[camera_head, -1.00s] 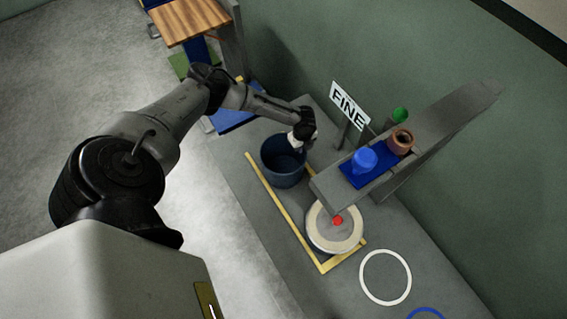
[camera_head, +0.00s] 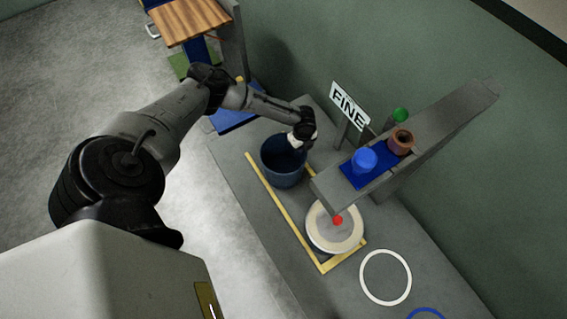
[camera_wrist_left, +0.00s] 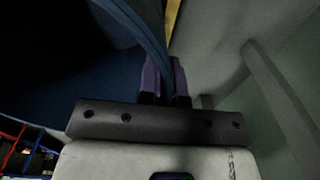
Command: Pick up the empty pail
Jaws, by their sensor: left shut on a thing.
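The dark blue pail (camera_head: 281,168) stands upright on the grey bench inside the yellow corner strip, and its open top shows an empty inside. My left gripper (camera_head: 297,146) is at the pail's far right rim. In the left wrist view, the purple-padded fingers (camera_wrist_left: 165,78) are shut on the rim of the pail (camera_wrist_left: 75,85), one on each side of its wall. Whether the pail's base touches the bench is hard to tell. My right gripper is not in view.
A cream round lidded container (camera_head: 322,236) stands just in front of the pail. A grey raised shelf (camera_head: 325,190) holds a blue cup (camera_head: 364,160) and a brown pot (camera_head: 401,141). A FINE sign (camera_head: 348,106) stands behind. A white ring (camera_head: 364,283) marks the bench.

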